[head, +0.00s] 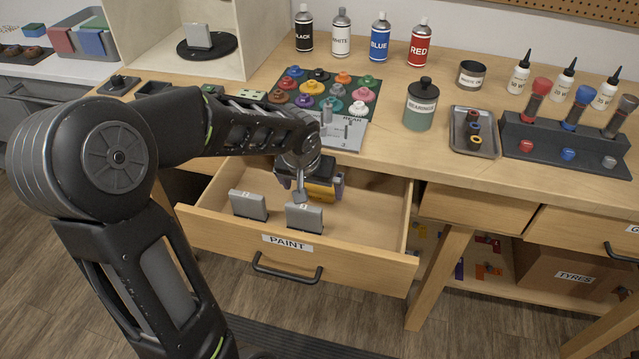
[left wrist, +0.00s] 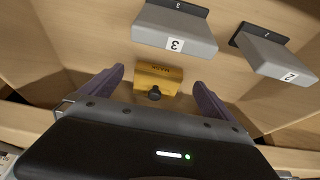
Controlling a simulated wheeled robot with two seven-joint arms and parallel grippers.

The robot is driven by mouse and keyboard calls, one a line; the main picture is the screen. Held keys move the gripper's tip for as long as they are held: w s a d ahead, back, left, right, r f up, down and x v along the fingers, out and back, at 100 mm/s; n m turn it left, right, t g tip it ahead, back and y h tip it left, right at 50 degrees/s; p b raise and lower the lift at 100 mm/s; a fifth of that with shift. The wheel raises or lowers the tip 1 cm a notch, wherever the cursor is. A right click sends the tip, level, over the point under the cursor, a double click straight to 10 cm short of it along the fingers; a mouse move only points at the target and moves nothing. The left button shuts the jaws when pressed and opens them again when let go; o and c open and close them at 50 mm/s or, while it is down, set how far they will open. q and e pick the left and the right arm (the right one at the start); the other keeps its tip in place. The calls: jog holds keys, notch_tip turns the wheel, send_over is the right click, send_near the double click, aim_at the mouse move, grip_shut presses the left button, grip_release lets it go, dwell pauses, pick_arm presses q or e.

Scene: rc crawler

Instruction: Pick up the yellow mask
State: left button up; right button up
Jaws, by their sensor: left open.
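The yellow mask (left wrist: 158,78) lies on the floor of the open drawer, a small yellow block with a dark knob on it. In the head view the mask (head: 321,191) is partly hidden by my left gripper. My left gripper (left wrist: 160,85) is open, with one purple-grey finger on each side of the mask and a gap to each. In the head view the left gripper (head: 311,183) reaches down into the drawer from the bench side. The right gripper is in neither view.
The drawer (head: 375,254) marked PAINT is pulled out. Two grey blocks, numbered 2 (left wrist: 275,52) and 3 (left wrist: 176,28), stand in it close to the mask. A jar (head: 420,106), a small tray (head: 474,131) and a colored-knob board (head: 325,92) stand on the bench above.

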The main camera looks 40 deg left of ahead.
aim_at(303, 213)
pick_arm(q)
jog(key=x, duration=0.4)
jog(key=shift+f, duration=0.2)
dwell(0.3)
jog(key=c, duration=1.3)
jog(key=shift+r, duration=0.15)
jog(key=shift+r, duration=0.45)
jog(key=s+d, duration=0.1)
jog(key=s, duration=0.1)
jog(key=s+b, duration=0.1)
jog(key=s, duration=0.2)
jog(key=s+d, duration=0.1)
jog(key=s, duration=0.1)
jog(key=shift+s+d+b, duration=0.25)
jog(key=shift+d+b, duration=0.05)
notch_tip(303, 213, up, 14)
jog(key=p, duration=0.2)
